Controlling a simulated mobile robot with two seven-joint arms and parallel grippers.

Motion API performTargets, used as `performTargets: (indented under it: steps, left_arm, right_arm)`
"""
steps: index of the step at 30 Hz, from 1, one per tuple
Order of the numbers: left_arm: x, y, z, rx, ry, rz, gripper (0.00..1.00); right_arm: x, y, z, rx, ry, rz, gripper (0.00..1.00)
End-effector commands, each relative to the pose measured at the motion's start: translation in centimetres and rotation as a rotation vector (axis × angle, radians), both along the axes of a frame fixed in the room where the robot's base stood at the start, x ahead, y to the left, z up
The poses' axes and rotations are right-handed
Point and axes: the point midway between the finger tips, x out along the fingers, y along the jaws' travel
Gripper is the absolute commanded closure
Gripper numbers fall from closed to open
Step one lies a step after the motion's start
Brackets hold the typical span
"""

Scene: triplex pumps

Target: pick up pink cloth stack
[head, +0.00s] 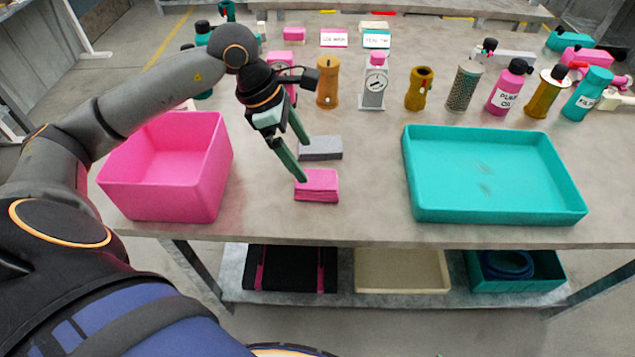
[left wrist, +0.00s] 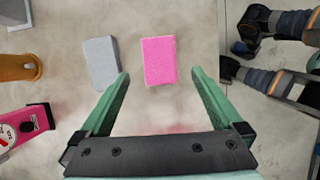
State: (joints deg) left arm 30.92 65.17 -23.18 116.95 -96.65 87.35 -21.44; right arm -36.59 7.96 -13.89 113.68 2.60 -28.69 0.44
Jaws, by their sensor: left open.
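The pink cloth stack (head: 317,186) lies on the table near its front edge, between the pink bin and the teal tray. It also shows in the left wrist view (left wrist: 160,61). My left gripper (head: 304,161) is open and empty, with its green fingers pointing down over the table at the cloth stack. In the left wrist view the stack appears between and beyond the fingertips (left wrist: 160,76); no contact is clear. My right gripper is not recognisable in either view.
A grey folded stack (head: 320,148) lies just behind the pink one. A pink bin (head: 218,175) stands left and a teal tray (head: 495,216) right. Several bottles and pumps, including an orange-brown one (head: 327,84), line the back. Bare table lies between the pink stack and tray.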

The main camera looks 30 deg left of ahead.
Motion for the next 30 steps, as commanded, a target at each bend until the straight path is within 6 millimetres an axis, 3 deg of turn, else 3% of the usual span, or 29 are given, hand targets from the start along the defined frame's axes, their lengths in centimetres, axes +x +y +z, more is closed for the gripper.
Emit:
performTargets:
  steps: [8, 16, 30]
  left_arm:
    - [0.4, -0.8, -2.4, -0.002, 0.002, 0.0, 0.0]
    - [1.0, -2.0, -6.0, -0.005, 0.002, 0.002, 0.0]
    - [1.2, -2.2, -6.5, -0.002, -0.001, 0.001, 0.0]
  right_arm:
    - [0.0, -0.1, 0.1, -0.001, 0.0, 0.0, 0.5]
    - [0.1, -0.3, 0.2, -0.003, -0.006, -0.003, 0.5]
    - [0.1, -0.3, 0.0, -0.003, -0.005, -0.005, 0.5]
